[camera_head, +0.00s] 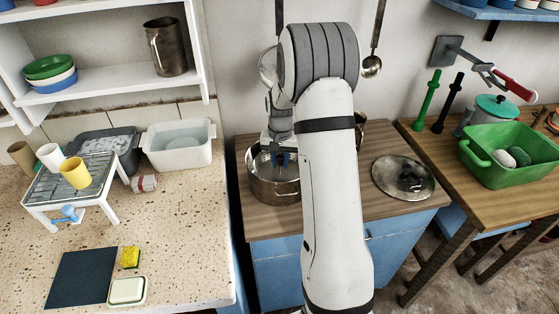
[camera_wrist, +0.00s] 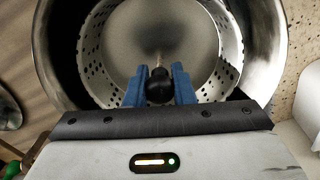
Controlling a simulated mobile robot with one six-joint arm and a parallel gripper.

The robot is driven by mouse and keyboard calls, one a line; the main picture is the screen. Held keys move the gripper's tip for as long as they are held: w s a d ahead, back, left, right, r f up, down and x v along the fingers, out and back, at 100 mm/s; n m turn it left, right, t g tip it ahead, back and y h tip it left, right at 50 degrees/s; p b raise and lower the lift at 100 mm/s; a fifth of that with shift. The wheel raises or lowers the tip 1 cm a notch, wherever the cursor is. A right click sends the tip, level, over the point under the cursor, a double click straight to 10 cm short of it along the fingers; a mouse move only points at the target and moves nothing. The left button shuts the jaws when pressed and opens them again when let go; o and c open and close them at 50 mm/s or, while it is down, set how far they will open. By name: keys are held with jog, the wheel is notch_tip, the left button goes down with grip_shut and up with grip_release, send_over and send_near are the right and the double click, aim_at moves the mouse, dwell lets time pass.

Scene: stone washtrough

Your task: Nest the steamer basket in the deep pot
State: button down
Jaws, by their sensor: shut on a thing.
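The deep pot (camera_head: 272,190) is shiny metal and stands on the wooden top of the blue cabinet, partly hidden behind my arm. In the wrist view its wide rim (camera_wrist: 52,62) surrounds the steamer basket (camera_wrist: 92,48), a metal basket with perforated walls and a central post with a black knob (camera_wrist: 159,88). The basket lies within the pot's opening; how deep it sits, and whether it touches the bottom, I cannot tell. My gripper (camera_wrist: 160,72) has blue fingers shut on the black knob. In the head view my gripper (camera_head: 281,160) is over the pot.
A round metal lid (camera_head: 403,177) lies right of my arm on the wooden top (camera_head: 345,214). A green basin (camera_head: 510,155) stands on the right table. The left speckled counter holds a white rack (camera_head: 72,182), cups and a white tub (camera_head: 179,147). Utensils hang on the wall behind.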

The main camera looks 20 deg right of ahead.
jog(key=shift+f, duration=0.2)
dwell(0.4)
jog(key=c, duration=0.7)
grip_release()
jog(key=shift+r, duration=0.15)
jog(key=shift+r+p, duration=2)
jog(key=shift+r, duration=1.4)
